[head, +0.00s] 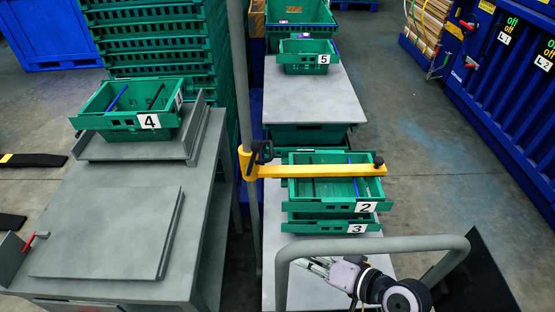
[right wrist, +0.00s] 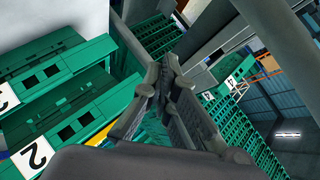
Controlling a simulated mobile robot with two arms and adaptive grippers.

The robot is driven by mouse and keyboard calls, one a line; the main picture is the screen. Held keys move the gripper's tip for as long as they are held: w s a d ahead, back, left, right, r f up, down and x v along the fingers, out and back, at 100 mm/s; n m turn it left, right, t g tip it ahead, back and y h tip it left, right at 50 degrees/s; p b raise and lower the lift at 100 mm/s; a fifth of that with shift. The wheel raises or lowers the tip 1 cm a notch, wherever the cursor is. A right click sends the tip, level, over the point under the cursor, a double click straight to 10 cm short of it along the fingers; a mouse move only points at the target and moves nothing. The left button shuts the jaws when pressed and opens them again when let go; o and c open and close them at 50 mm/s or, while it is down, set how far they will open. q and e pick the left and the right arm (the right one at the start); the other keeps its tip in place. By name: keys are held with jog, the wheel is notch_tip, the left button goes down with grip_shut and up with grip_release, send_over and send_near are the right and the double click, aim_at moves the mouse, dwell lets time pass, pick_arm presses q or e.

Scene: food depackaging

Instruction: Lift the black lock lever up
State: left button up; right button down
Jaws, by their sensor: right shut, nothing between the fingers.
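The black lock lever (head: 264,149) sits at the left end of a yellow bar (head: 318,171), where the bar meets an upright grey pole (head: 241,90). The bar reaches right across green crate 2 (head: 330,190) and ends in a black knob (head: 379,161). My right gripper (head: 306,263) is low in the head view, below crate 3 and well away from the lever. In the right wrist view its fingers (right wrist: 168,75) are together and empty. A piece of yellow (right wrist: 100,136) shows behind crate 2 there; the lever cannot be made out. My left gripper is out of view.
Crate 3 (head: 310,226) is under crate 2. A grey rail (head: 380,243) arches in front of my right arm. Crate 4 (head: 130,110) stands on the left table (head: 100,230); crate 5 (head: 305,56) is farther back. The grey surface before crate 5 is bare.

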aim_at(253, 159)
jog(key=w+d+r+m+t+y, duration=0.25)
jog(key=w+r+m+t, duration=0.45)
jog(key=w+r+m, duration=0.35)
jog(key=s+a+p+x, duration=0.1)
jog(key=p+x, duration=0.3)
jog(key=x, duration=0.8)
jog(key=shift+a+r, duration=0.35)
jog(key=shift+r, duration=0.05)
jog(key=shift+s+h+p, duration=0.1)
jog(key=shift+h+p, duration=0.25)
jog(key=a+r+p, duration=0.1)
jog(key=a+p, duration=0.1)
jog(key=p, duration=0.1)
jog(key=shift+a+r+n+g, duration=0.3)
jog(key=shift+a+r+n, duration=0.05)
jog(key=shift+a+r, duration=0.05)
